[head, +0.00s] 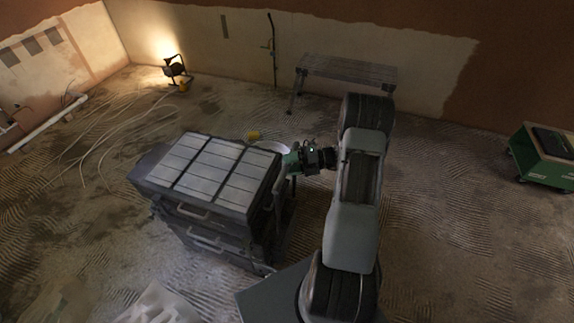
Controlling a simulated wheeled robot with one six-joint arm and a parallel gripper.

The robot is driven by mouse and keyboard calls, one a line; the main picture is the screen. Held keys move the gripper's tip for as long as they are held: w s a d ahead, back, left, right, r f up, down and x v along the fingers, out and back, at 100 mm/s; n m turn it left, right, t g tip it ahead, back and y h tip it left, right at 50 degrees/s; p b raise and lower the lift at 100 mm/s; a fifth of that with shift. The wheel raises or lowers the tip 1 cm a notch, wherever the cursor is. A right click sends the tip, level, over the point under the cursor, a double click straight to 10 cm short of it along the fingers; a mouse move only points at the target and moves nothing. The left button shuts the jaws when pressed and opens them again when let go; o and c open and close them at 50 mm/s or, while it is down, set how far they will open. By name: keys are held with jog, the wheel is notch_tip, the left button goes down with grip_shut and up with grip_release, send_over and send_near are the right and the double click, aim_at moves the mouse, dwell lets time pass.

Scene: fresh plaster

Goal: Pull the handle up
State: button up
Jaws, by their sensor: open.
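A dark tool chest (160,165) with light panels on its top stands on the floor at centre left in the head view. Its front has drawers with a pale upper handle (192,212) and a lower handle (208,243). My gripper (290,160) is open at the chest's right edge, near the top. A pale bar-like part (280,181) runs down that side by the gripper; I cannot tell whether it is a handle. The fingertips are small and partly hidden, so I cannot tell whether they touch anything.
A low metal bench (348,70) stands by the back wall. A lit work lamp (175,68) and loose cables (105,125) lie at back left. A green wheeled box (543,158) stands far right. A small yellow object (253,135) lies behind the chest.

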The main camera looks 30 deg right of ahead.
jog(key=b+v, duration=0.1)
jog(key=v, duration=1.1)
jog(key=shift+d, duration=0.2)
jog(key=shift+s+r, duration=0.1)
